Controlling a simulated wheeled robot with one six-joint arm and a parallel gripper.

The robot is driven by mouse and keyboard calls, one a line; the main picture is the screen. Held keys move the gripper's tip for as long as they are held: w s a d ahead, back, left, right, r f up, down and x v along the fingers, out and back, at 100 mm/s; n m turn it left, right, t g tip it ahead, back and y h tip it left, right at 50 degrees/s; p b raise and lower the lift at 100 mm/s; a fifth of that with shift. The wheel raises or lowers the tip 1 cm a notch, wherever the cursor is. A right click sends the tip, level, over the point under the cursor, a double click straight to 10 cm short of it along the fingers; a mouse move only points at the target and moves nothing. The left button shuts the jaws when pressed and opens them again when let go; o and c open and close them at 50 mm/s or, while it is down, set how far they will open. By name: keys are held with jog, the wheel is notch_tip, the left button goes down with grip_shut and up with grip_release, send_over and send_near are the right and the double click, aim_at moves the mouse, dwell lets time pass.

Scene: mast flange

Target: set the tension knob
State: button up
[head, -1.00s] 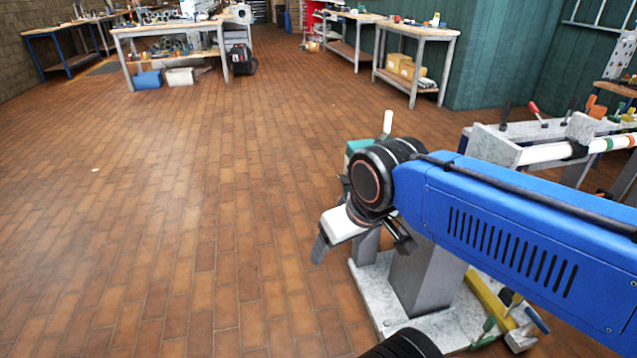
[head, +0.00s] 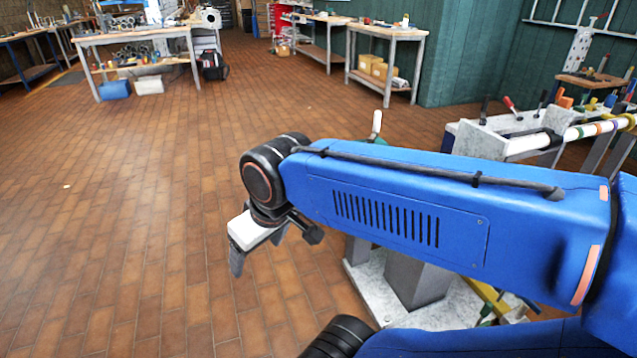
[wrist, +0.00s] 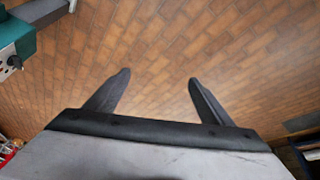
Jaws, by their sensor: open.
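My gripper (head: 258,252) hangs over open floor at the end of my blue arm. In the wrist view its two dark fingers (wrist: 158,77) are spread wide with only floor tiles between them. A teal and grey unit (wrist: 18,35) shows at the upper left of the wrist view, off to the left of my fingers and apart from them. A small round knob-like part (wrist: 14,62) is on its face, partly cut by the frame edge. In the head view my arm hides nearly all of that unit; a white upright handle (head: 376,122) shows above the arm.
A grey column (head: 418,287) stands on a pale base plate (head: 368,292) just right of my gripper. A bench with a pipe and clamps (head: 500,135) is at the right. Workbenches (head: 135,38) line the back. The tiled floor at left is clear.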

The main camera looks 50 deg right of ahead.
jog(key=w+d+f+n+g+h, duration=0.3)
jog(key=w+d+g+h, duration=0.15)
jog(key=w+d, duration=0.6)
jog(key=w+d+f+n+g+h, duration=0.35)
jog(key=w+d+g, duration=0.35)
jog(key=d, duration=0.6)
jog(key=w+d+f+n+g+h, duration=0.2)
jog(key=w+d+f+n+h, duration=0.5)
jog(key=w+d+f, duration=0.75)
jog(key=s+d, duration=0.4)
jog(key=d, duration=0.4)
jog(key=s+d+m, duration=0.1)
jog(key=s+d, duration=0.4)
jog(key=d, duration=0.2)
jog(key=shift+d+h, duration=0.3)
jog(key=shift+d, duration=0.1)
jog(key=shift+r+m, duration=0.1)
jog(key=shift+m, duration=0.15)
jog(key=c, duration=1)
jog(key=shift+c, duration=0.2)
